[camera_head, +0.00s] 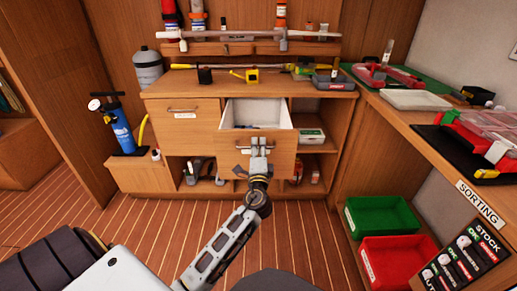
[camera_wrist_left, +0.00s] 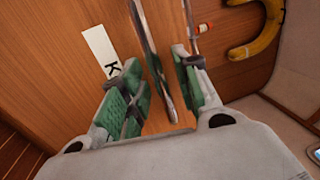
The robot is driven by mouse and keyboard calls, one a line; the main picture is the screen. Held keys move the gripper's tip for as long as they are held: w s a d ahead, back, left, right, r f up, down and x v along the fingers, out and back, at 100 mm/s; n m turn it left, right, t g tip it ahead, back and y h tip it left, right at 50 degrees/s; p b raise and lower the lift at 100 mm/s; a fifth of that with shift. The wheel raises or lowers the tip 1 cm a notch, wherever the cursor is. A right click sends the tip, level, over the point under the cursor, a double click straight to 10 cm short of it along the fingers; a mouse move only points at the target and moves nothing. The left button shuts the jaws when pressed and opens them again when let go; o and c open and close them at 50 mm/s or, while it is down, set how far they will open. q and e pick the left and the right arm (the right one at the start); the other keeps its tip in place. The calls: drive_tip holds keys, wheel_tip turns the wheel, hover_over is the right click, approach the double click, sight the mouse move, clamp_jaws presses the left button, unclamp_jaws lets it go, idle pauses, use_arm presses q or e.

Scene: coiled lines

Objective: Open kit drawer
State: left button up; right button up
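My left gripper (camera_head: 259,148) is at the drawer's front, at the bar handle (camera_head: 240,147). In the left wrist view, the metal handle (camera_wrist_left: 152,50) runs between the green-padded fingers of my left gripper (camera_wrist_left: 160,92), with gaps visible beside it. The fingers look apart, around the handle. A white label (camera_wrist_left: 101,50) with a "K" is on the drawer front. My right gripper is in neither view.
A shut drawer (camera_head: 180,111) is to the left, with open shelves (camera_head: 312,152) to the right. A workbench (camera_head: 425,140) with trays runs along the right. Green (camera_head: 382,215) and red (camera_head: 398,262) bins lie below it. A blue pump (camera_head: 120,128) stands left. Floor before the cabinet is clear.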

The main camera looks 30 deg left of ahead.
use_arm(q)
drive_tip(key=v, duration=1.2)
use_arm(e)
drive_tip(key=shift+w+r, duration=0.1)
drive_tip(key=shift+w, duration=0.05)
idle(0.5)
use_arm(q)
drive_tip(key=shift+d+r, duration=0.1)
idle(0.5)
